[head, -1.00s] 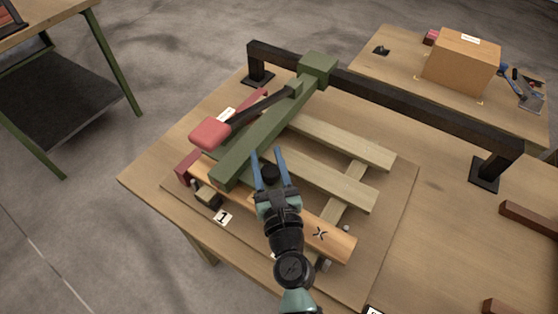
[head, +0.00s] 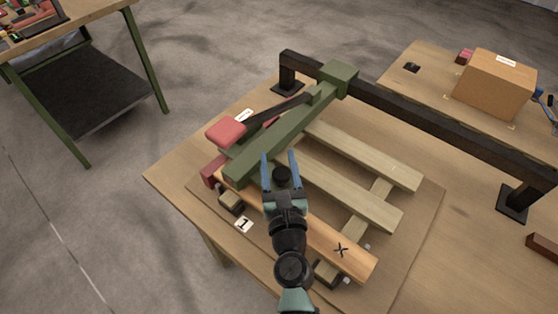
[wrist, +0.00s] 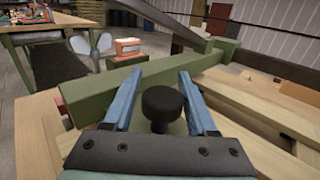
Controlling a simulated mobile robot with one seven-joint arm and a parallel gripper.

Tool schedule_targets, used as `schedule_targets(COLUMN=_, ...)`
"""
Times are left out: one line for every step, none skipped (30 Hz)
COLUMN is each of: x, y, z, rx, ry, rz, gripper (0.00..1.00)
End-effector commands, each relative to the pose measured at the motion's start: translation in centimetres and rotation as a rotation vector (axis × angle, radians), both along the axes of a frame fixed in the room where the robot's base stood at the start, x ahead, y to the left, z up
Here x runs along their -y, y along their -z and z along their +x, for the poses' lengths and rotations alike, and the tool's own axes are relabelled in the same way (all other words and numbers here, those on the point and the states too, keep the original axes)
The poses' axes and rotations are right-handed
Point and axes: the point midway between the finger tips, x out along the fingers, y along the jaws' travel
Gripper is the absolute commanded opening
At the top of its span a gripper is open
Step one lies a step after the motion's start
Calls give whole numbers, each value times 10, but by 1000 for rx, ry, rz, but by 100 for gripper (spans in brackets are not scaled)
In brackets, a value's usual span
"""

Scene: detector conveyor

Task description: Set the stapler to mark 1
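The white mark 1 label (head: 244,224) lies in front of the beam's near end.
The black rail (head: 440,118) crosses the table behind the slats. An orange-brown board (head: 340,250) marked X lies at the front, with clamps below it. A cardboard box (head: 495,85) stands at the back right. The right table surface is mostly clear.

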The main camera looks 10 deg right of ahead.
Motion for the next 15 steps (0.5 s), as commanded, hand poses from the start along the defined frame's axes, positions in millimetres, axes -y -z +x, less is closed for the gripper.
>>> schedule_targets(x=1, y=0, z=0, rx=0, ry=1, rz=0, gripper=58)
schedule_targets(x=1, y=0, z=0, rx=0, ry=2, rz=0, gripper=58)
schedule_targets(x=1, y=0, z=-1, rx=0, ry=2, rz=0, gripper=58)
schedule_targets(x=1, y=0, z=-2, rx=-1, ry=2, rz=0, gripper=58)
schedule_targets(x=1, y=1, z=-3, rx=-1, ry=2, rz=0, gripper=58)
schedule_targets(x=0, y=1, z=-6, rx=-1, ry=3, rz=0, gripper=58)
schedule_targets(x=0, y=2, z=-9, rx=-2, ry=3, rz=0, gripper=58)
schedule_targets(x=0, y=2, z=-13, rx=-2, ry=3, rz=0, gripper=58)
schedule_targets(x=-1, y=2, z=-18, rx=-3, ry=3, rz=0, gripper=58)
schedule_targets(x=-2, y=2, z=-23, rx=-3, ry=2, rz=0, gripper=58)
schedule_targets(x=-2, y=2, z=-28, rx=-3, ry=2, rz=0, gripper=58)
schedule_targets(x=-3, y=3, z=-36, rx=-3, ry=2, rz=0, gripper=58)
schedule_targets(x=-4, y=3, z=-42, rx=-4, ry=2, rz=0, gripper=58)
schedule_targets(x=-5, y=3, z=-47, rx=-3, ry=2, rz=0, gripper=58)
schedule_targets(x=-6, y=3, z=-55, rx=-3, ry=2, rz=0, gripper=58)
